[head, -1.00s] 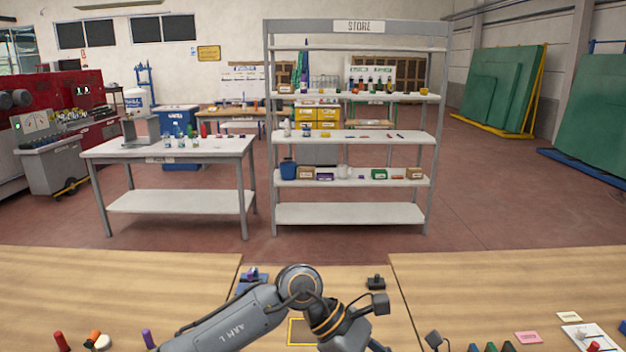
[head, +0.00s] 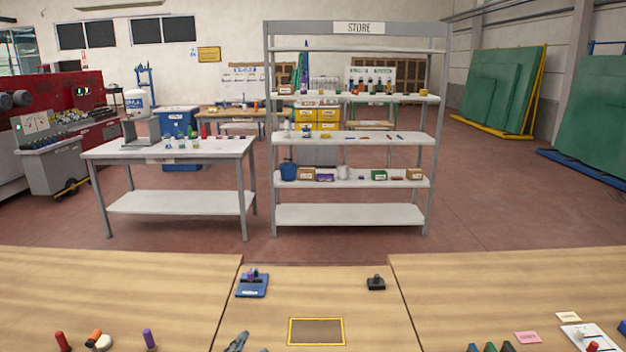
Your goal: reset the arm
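Only a small grey piece of my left arm or gripper (head: 238,342) shows at the bottom edge of the head view, left of the yellow-framed brown rectangle (head: 316,331) on the middle bench. The rest of the arm is out of the picture. I cannot tell whether the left gripper is open or shut, or whether it holds anything. My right gripper is not in view. The yellow-framed rectangle is fully visible and nothing lies on it.
A blue block with a purple item (head: 252,285) and a black device (head: 376,283) stand on the middle bench. Small coloured items lie on both side benches. Beyond the floor gap stand a white table (head: 180,203) and the STORE shelf (head: 350,213).

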